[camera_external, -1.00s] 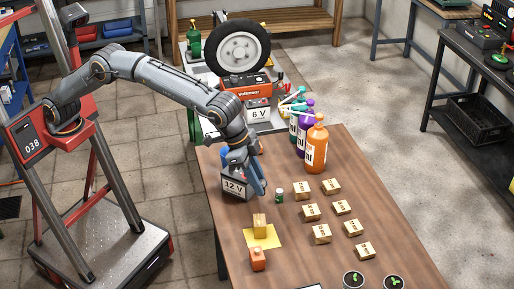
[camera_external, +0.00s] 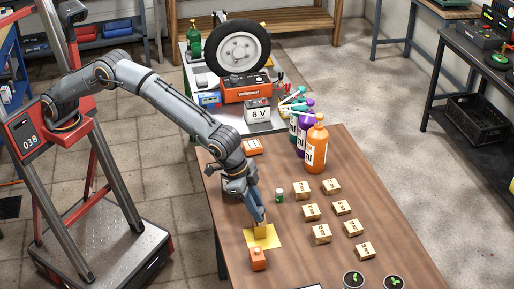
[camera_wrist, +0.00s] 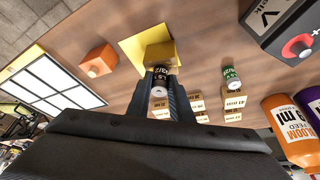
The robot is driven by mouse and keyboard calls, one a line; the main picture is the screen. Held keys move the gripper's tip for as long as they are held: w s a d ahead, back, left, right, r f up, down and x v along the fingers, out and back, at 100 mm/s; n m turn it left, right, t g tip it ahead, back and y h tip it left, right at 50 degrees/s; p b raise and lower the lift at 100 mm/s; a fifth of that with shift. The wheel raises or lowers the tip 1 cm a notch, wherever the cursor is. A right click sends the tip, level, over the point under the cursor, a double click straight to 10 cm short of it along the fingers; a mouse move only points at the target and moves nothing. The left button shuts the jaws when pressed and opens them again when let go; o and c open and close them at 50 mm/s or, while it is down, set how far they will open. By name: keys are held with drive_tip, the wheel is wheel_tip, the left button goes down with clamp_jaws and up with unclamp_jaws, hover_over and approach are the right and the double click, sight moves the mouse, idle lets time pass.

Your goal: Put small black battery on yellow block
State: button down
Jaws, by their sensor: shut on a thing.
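My gripper (camera_external: 259,217) points down just over the yellow block (camera_external: 262,232). In the wrist view my fingers (camera_wrist: 160,94) are shut on the small black battery (camera_wrist: 159,82), a short dark cylinder with a silver end. The battery is right by the yellow block (camera_wrist: 153,53); I cannot tell whether they touch. The block stands on a flat yellow sheet (camera_external: 276,240). In the external view the fingers hide the battery.
A small green battery (camera_external: 279,195) stands nearby. An orange block (camera_external: 257,260) is in front of the sheet. Several cardboard boxes (camera_external: 321,234) and bottles (camera_external: 316,150) stand to the right. A large battery with a red terminal (camera_wrist: 290,30) shows in the wrist view.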

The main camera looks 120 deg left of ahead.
drive_tip(key=c, duration=1.6)
unclamp_jaws()
drive_tip(key=shift+f, duration=0.1)
drive_tip(key=b+v, duration=0.1)
drive_tip(key=v, duration=1.1)
drive_tip(key=shift+s+b, duration=0.1)
drive_tip(key=shift+b, duration=0.3)
drive_tip(key=s+d+f+m+g, duration=0.1)
drive_tip(key=s+f, duration=0.4)
drive_tip(key=s, duration=1.1)
drive_tip(key=s+d+f+m+g, duration=0.1)
drive_tip(key=s+f, duration=0.3)
drive_tip(key=s, duration=1.3)
drive_tip(key=s+d+f+m+g+h, duration=0.1)
drive_tip(key=s+f, duration=0.4)
drive_tip(key=s, duration=1.2)
drive_tip(key=shift+s+f+g, duration=0.15)
drive_tip(key=shift+f+g, duration=0.15)
drive_tip(key=shift+g, duration=0.3)
